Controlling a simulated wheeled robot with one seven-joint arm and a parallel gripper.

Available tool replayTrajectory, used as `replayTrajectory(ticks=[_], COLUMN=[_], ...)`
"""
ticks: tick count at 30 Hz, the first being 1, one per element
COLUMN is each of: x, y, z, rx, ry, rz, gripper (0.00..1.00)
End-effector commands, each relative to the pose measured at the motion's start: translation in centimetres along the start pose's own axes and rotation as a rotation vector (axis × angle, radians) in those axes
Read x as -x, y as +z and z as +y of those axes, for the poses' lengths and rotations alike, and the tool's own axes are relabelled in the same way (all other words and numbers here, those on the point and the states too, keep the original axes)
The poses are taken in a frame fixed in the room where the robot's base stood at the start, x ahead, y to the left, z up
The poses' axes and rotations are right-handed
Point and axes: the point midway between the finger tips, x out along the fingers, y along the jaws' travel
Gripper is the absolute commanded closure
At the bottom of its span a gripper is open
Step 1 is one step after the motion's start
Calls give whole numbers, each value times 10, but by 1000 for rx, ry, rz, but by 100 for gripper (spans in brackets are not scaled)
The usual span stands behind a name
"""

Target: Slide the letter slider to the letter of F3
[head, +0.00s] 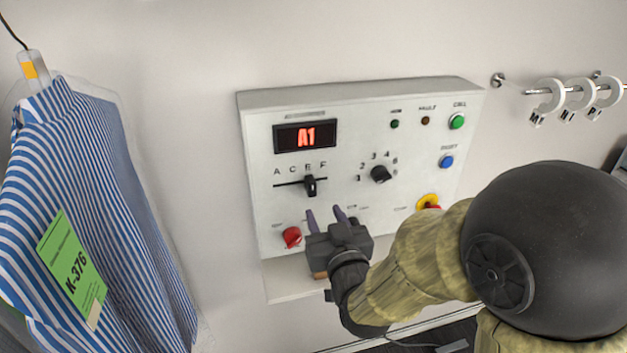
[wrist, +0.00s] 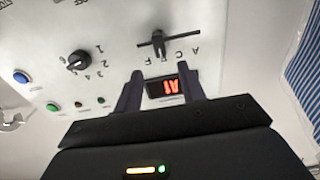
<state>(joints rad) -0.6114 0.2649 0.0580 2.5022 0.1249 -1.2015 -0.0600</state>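The letter slider (head: 310,186) is a small black knob on a horizontal slot on the white control panel. Letters A, C, a third hard to read, and F (head: 323,164) run above the slot. The knob sits at about the third letter, left of F. The red display (head: 306,136) above reads A1. In the wrist view, turned upside down, the slider knob (wrist: 158,42) shows beyond my fingers. My gripper (head: 325,213) is open and empty, just below and right of the slider in the head view. Its two fingers also show in the wrist view (wrist: 160,88), apart from the knob.
A black rotary dial (head: 380,174) with numbers is right of the slider. A red knob (head: 292,237) is lower left, and green and blue (head: 446,161) buttons are at right. A striped shirt (head: 85,200) hangs at left; a rail with white rings (head: 580,92) is at right.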

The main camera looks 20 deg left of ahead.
Motion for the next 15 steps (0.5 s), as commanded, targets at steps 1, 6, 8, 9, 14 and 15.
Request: replayTrajectory(ticks=[1, 6, 8, 9, 14, 15], x=[-10, -38, -49, -56, -82, -86], y=[-1, 0, -1, -1, -1, 0], z=[0, 1, 0, 0, 0, 0], rx=[0, 0, 0, 0, 1, 1], ry=[0, 2, 1, 1, 0, 0], rz=[-2, -3, -3, -2, -2, -2], gripper=[60, 60, 60, 60, 60, 60])
